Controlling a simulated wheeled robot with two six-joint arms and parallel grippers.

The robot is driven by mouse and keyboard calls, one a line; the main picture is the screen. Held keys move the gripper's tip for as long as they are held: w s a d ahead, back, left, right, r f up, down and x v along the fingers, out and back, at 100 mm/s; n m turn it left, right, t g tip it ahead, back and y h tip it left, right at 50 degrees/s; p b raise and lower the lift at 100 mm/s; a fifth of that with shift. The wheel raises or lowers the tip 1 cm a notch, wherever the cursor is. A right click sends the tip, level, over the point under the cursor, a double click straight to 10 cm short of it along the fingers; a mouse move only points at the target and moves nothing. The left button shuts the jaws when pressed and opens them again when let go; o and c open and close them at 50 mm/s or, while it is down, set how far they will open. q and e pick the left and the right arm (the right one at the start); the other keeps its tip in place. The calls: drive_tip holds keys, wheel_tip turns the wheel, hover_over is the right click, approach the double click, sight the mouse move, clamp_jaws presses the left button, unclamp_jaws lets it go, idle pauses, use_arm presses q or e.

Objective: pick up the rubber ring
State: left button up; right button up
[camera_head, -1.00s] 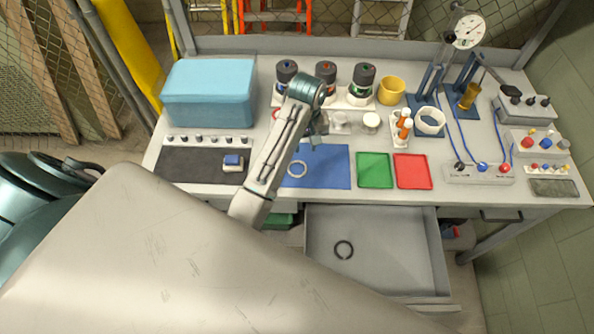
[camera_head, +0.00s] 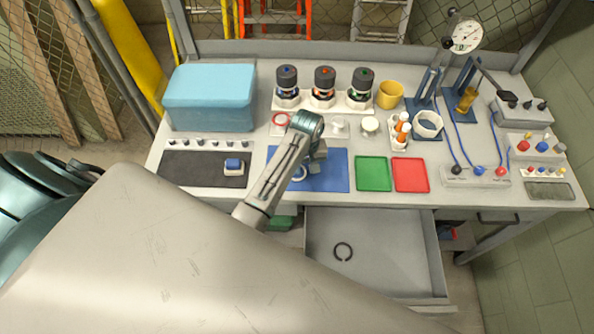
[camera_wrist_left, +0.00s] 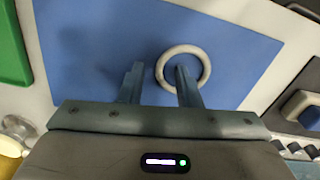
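A pale grey ring (camera_wrist_left: 206,70) lies flat on the blue mat (camera_wrist_left: 90,45). In the head view the ring (camera_head: 304,173) is partly hidden by my left arm. My left gripper (camera_wrist_left: 159,70) is open and empty, its fingers pointing at the mat. In the wrist view one finger overlaps the ring's opening and near edge, and the other finger is outside the ring, to its left. I cannot tell the height of the fingertips over the mat. In the head view the left gripper (camera_head: 317,158) is over the mat. My right gripper is not in view.
Green (camera_head: 373,174) and red (camera_head: 410,175) trays are right of the mat. A blue box (camera_head: 210,97) stands back left. Jars stand in a white holder (camera_head: 358,106) behind.

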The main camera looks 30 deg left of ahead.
use_arm(q)
clamp_jaws()
idle(0.5)
